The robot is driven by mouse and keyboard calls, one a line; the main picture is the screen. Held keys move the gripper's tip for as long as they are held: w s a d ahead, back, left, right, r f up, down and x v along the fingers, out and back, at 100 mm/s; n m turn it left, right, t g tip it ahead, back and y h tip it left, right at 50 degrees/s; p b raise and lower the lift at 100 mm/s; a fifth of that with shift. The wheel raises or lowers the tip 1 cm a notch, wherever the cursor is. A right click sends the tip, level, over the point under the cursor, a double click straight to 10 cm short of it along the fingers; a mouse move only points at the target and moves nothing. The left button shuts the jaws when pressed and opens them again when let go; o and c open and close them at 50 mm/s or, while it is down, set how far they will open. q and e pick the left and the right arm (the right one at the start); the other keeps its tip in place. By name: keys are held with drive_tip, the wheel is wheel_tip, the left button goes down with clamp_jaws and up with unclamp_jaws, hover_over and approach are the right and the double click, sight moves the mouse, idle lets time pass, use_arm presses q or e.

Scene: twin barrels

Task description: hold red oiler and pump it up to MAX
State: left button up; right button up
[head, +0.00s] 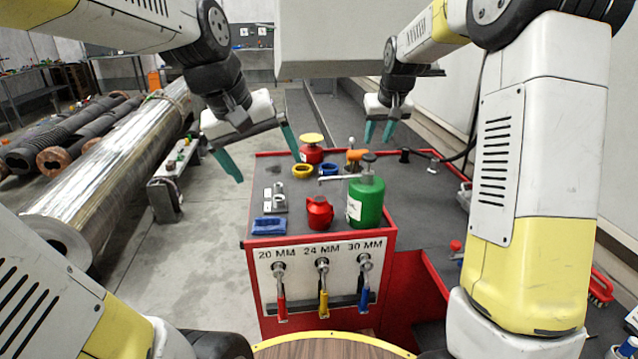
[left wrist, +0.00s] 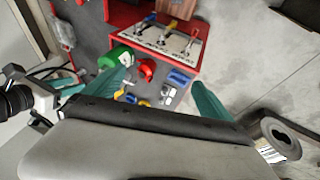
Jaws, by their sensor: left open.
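A small red can (head: 318,212) with a knobbed top stands upright on the red-edged dark bench top, left of a green oiler (head: 365,200) with a pump head and thin spout. Another red container (head: 312,150) with a yellow top stands farther back. I cannot tell for sure which red one is the oiler. No MAX mark is readable. My left gripper (head: 266,170) is open and empty, above the bench's back left. The red can (left wrist: 147,70) and green oiler (left wrist: 117,57) also show in the left wrist view. My right gripper (head: 377,140) is open and empty at the back, behind the green oiler.
Blue (head: 269,226) and yellow (head: 303,171) pieces lie on the bench top. Three handled wrenches hang on the front panel (head: 320,258), marked 20, 24 and 30 MM. Large metal shafts (head: 110,170) lie at left. Grey floor is clear left of the bench.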

use_arm(q)
drive_tip(key=w+d+f+n+g, duration=0.1)
drive_tip(key=w+n, duration=0.1)
drive_tip(key=w, duration=0.4)
drive_tip(key=w+d+f+n+g, duration=0.1)
drive_tip(key=w+f+n, duration=0.1)
drive_tip(key=w, duration=0.3)
drive_tip(key=n+g+h, duration=0.2)
drive_tip(key=n+g, duration=0.1)
drive_tip(key=n, duration=0.6)
approach(312, 202)
drive_tip(key=x, duration=0.3)
drive_tip(key=d+x, duration=0.1)
drive_tip(key=x, duration=0.1)
drive_tip(key=shift+s+d+f, duration=0.15)
drive_tip(key=shift+s+d, duration=0.05)
drive_tip(key=shift+s, duration=0.05)
drive_tip(key=shift+w+d+f, duration=0.1)
drive_tip(key=shift+d+f, duration=0.1)
drive_tip(key=shift+f, duration=0.5)
drive_tip(key=x, duration=0.7)
drive_tip(key=shift+f, duration=0.1)
drive_tip(key=c, duration=1.7)
drive_tip(key=shift+o, duration=0.2)
use_arm(e)
drive_tip(key=shift+c, duration=0.5)
